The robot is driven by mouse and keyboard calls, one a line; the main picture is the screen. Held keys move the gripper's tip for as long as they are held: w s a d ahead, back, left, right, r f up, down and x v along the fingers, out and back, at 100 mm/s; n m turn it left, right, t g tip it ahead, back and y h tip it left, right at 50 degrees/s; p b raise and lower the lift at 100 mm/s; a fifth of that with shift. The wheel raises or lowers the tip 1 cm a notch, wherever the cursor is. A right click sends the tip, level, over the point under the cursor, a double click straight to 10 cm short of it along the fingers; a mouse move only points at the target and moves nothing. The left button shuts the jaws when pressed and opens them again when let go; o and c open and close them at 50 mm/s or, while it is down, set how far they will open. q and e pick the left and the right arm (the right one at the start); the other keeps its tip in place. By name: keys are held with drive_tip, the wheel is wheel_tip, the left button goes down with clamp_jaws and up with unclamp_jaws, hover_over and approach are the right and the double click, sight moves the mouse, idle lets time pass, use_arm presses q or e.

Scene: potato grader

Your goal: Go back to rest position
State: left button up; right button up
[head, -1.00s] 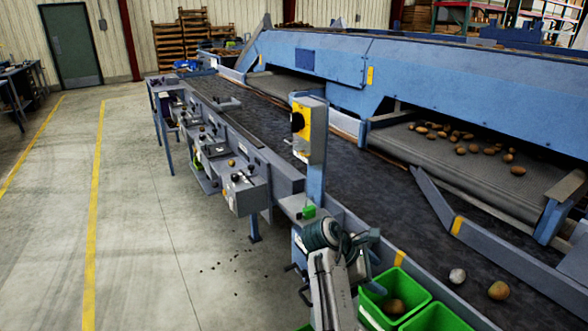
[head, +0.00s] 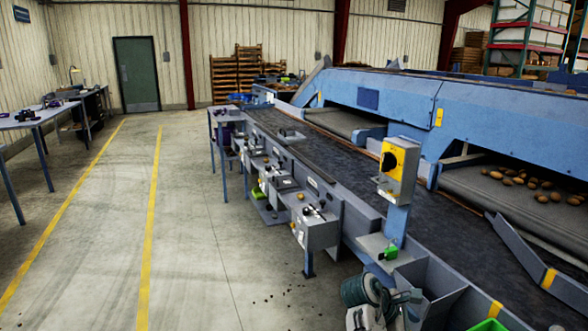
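Part of my own arm shows at the bottom edge of the head view, right of the middle, in front of the conveyor's near side. Only joints and links can be made out, and the frame edge cuts them off. No gripper fingers show, so neither my left nor my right gripper can be seen. No held object is visible.
The dark conveyor belt (head: 345,168) runs along a blue grading machine (head: 390,98). A yellow-faced control box (head: 398,170) stands at its near side, above a grey chute (head: 434,284). Potatoes (head: 541,198) lie at right. Concrete floor (head: 195,235) is clear at left.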

wheel_tip(320, 180, down, 24)
drive_tip(key=s+r+t+y, duration=0.1)
drive_tip(key=s+t+y, duration=0.1)
drive_tip(key=s+f+m+y, duration=0.1)
drive_tip(key=s+f, duration=0.4)
drive_tip(key=f, duration=0.4)
drive_tip(key=s+f+m+y, duration=0.2)
drive_tip(key=s+f, duration=0.3)
drive_tip(key=f, duration=0.3)
drive_tip(key=s+f+m+g+y, duration=0.1)
drive_tip(key=s+f+m, duration=0.2)
drive_tip(key=s+f, duration=0.6)
drive_tip(key=s+f+m+y, duration=0.1)
drive_tip(key=s+f+m, duration=0.1)
drive_tip(key=s+f, duration=0.65)
drive_tip(key=s+d+m, duration=0.1)
drive_tip(key=s+m, duration=0.1)
drive_tip(key=s, duration=0.5)
drive_tip(key=s+d+f+m+y, duration=0.1)
drive_tip(key=s+m, duration=0.1)
drive_tip(key=s, duration=0.6)
drive_tip(key=s+d+f+m, duration=0.1)
drive_tip(key=s+d+m, duration=0.1)
drive_tip(key=s, duration=0.5)
drive_tip(key=shift+s+f+m, duration=0.15)
drive_tip(key=shift+f+m, duration=0.1)
drive_tip(key=shift+m, duration=0.25)
